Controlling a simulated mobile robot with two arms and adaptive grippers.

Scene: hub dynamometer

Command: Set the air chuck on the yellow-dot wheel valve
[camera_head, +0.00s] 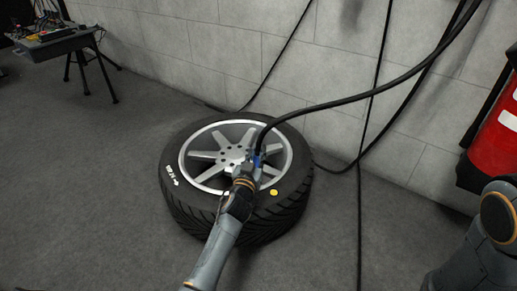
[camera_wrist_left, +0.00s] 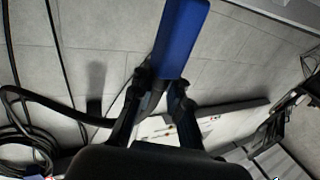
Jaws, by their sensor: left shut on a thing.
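A wheel with a black tyre (camera_head: 185,205) and a silver spoked rim (camera_head: 205,168) lies flat on the floor by the wall. A yellow dot (camera_head: 273,192) marks the tyre sidewall on its near right side. My left gripper (camera_head: 251,168) is over the right part of the rim, shut on the blue air chuck (camera_head: 257,160). The chuck also fills the upper middle of the left wrist view (camera_wrist_left: 181,38), between the dark fingers. I cannot make out the valve or tell whether the chuck touches it. My right gripper is not in view.
A black hose (camera_head: 345,101) runs from the chuck up to the right. More dark hoses hang along the block wall (camera_head: 160,45). A red cylinder (camera_head: 495,140) stands at the right. A bench (camera_head: 55,43) with legs is at the upper left. Floor at the left is clear.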

